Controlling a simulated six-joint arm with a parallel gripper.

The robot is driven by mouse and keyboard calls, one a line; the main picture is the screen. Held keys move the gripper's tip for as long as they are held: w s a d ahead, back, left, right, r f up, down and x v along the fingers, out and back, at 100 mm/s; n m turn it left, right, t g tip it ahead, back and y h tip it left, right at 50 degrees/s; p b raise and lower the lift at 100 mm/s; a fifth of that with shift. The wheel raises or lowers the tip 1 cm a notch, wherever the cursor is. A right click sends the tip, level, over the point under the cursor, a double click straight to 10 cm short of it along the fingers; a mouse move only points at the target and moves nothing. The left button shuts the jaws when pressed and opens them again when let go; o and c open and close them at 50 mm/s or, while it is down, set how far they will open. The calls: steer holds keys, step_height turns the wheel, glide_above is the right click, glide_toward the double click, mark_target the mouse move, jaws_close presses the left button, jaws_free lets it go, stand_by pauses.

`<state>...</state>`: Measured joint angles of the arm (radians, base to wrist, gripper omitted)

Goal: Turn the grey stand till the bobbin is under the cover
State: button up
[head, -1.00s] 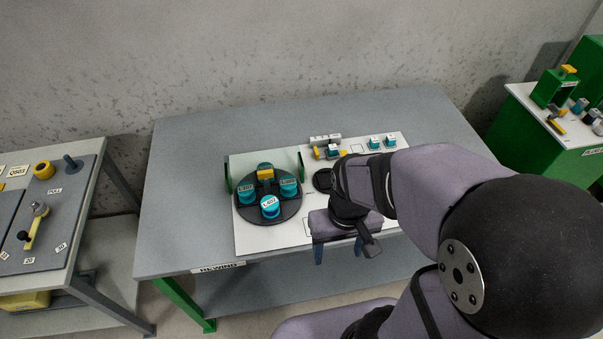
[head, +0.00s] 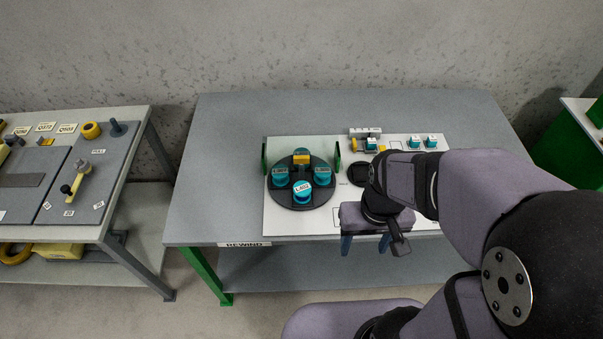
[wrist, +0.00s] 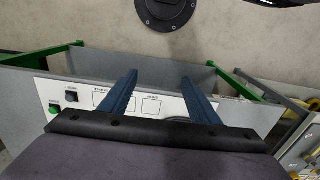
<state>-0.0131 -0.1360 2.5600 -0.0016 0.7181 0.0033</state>
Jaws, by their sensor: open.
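The grey stand is a dark round turntable (head: 302,204) on a white board. It carries several teal bobbins with white labels; one bobbin (head: 302,192) is at the front, others at left (head: 280,176) and right (head: 321,176). A further one at the back is mostly hidden behind a yellow block (head: 300,157). Two upright green plates, left (head: 264,158) and right (head: 338,155), flank the stand's back; any cover between them is not clear. My gripper (head: 365,244) is open and empty, right of the stand, above the board's front edge. Its fingers also show in the wrist view (wrist: 158,80).
On the white board (head: 285,226), a dark disc (head: 358,174) lies right of the stand. Two small teal pieces with white tops (head: 423,141) and a grey-yellow fixture (head: 367,140) stand at the back. The table (head: 220,150) is bare left of the board. Another bench (head: 120,135) stands left.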

step_height(320, 180, down, 5)
steer(key=s+a+n+g+b, duration=0.1)
steer(key=s+a+g, duration=0.1)
steer(key=m+t+b, duration=0.1)
steer(key=t, duration=0.6)
glide_toward(302, 158)
steer(key=w+f, duration=0.1)
steer(key=shift+f, duration=0.15)
steer(key=shift+g, duration=0.3)
steer(key=shift+p+x, duration=0.95)
steer(key=shift+x, duration=2.65)
steer(key=shift+w, duration=0.1)
